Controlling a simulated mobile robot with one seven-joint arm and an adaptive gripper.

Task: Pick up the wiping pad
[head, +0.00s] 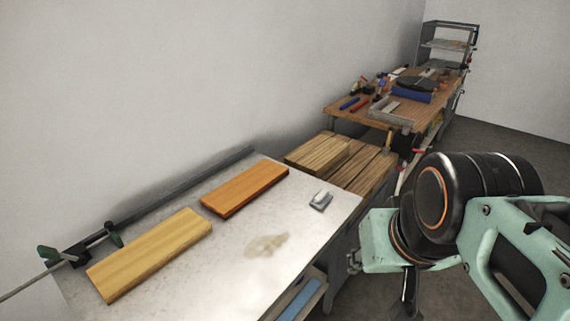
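A small grey and white block (320,200), which looks like the wiping pad, lies near the right edge of the pale bench top (225,245). It is too small to make out in detail. Nothing touches it from above. My mint-green and black arm fills the right side of the head view, to the right of the bench and apart from the pad. My gripper's fingers cannot be made out.
A yellowish board (150,253) and an orange-brown board (245,188) lie on the bench left of the pad. A brownish stain (267,244) marks the top in front of it. Clamps (68,256) sit at the left. Stacked wood (340,160) and a cluttered wooden table (350,104) stand behind.

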